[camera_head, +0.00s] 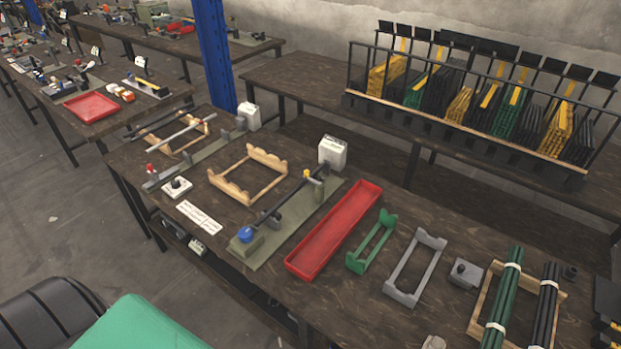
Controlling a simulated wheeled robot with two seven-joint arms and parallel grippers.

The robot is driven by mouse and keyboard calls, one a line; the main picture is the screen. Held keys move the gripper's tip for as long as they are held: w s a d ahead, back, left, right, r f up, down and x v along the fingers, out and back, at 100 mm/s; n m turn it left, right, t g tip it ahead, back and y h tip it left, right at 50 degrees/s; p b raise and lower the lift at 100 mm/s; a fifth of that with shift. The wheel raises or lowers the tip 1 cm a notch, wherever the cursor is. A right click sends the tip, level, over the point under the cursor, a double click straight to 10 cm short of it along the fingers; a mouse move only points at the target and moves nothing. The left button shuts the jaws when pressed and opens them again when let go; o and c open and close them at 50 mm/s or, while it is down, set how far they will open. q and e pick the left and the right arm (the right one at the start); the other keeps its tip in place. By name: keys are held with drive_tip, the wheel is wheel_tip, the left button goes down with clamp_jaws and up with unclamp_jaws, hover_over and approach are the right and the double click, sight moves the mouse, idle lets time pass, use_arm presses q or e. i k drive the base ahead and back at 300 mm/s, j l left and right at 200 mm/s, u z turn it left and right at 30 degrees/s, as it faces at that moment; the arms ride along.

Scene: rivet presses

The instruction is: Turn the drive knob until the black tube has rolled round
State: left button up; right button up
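A press fixture on a grey-green base plate (296,222) stands in the middle of the near workbench. A blue knob (246,234) sits at its near end. A thin black tube (284,203) runs from near the knob toward the far end, where there is a small yellow part (306,174) and a white box (332,152). The marks on the tube are too small to make out, so its roll angle cannot be told. Neither of my grippers shows in this view, and nothing is seen touching the knob or the tube.
A red tray (334,229) lies right of the fixture and a wooden cradle (248,175) left of it. Green (372,243) and grey (415,268) cradles and bundled tubes (501,303) lie further right. A second fixture with a red knob (150,168) stands left.

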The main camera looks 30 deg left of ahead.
sight(246, 234)
drive_tip(key=u, duration=1.45)
